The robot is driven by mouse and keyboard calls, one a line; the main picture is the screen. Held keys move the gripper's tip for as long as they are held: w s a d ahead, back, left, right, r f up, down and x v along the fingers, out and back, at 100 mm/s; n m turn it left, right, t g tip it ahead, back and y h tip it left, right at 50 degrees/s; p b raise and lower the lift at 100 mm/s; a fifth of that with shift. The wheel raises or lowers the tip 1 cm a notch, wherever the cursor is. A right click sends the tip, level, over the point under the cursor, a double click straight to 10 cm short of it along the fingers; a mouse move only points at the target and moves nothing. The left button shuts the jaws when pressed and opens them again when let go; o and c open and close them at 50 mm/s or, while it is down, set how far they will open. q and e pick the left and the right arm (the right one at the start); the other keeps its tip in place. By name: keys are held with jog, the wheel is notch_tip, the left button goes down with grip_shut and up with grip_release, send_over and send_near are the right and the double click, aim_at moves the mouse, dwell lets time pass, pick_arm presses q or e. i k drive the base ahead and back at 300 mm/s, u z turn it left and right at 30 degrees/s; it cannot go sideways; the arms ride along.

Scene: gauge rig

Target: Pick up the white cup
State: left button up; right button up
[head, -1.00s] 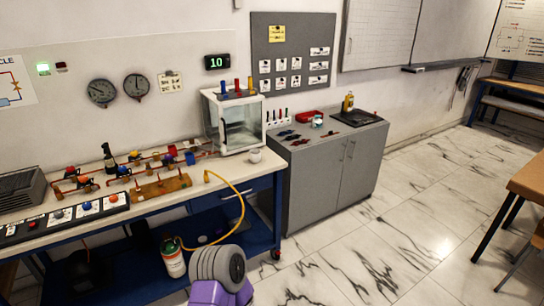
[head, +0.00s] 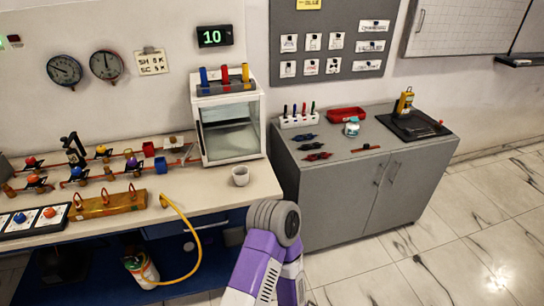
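The white cup (head: 240,176) stands upright near the front right corner of the workbench (head: 262,192), just in front of the white glass-sided box. A purple arm link of mine with a grey joint comes up from the bottom edge, below and to the right of the cup and apart from it in the picture. Neither of my grippers shows in the head view.
The glass-sided box (head: 232,128) stands close behind the cup. A blue cube (head: 160,165) and a brass block with loops (head: 108,206) lie to the left. A yellow hose (head: 197,232) hangs over the bench's front edge. A grey cabinet (head: 340,215) stands to the right.

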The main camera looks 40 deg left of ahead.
aim_at(240, 172)
jog(key=i, duration=2.2)
jog(key=u, duration=3.35)
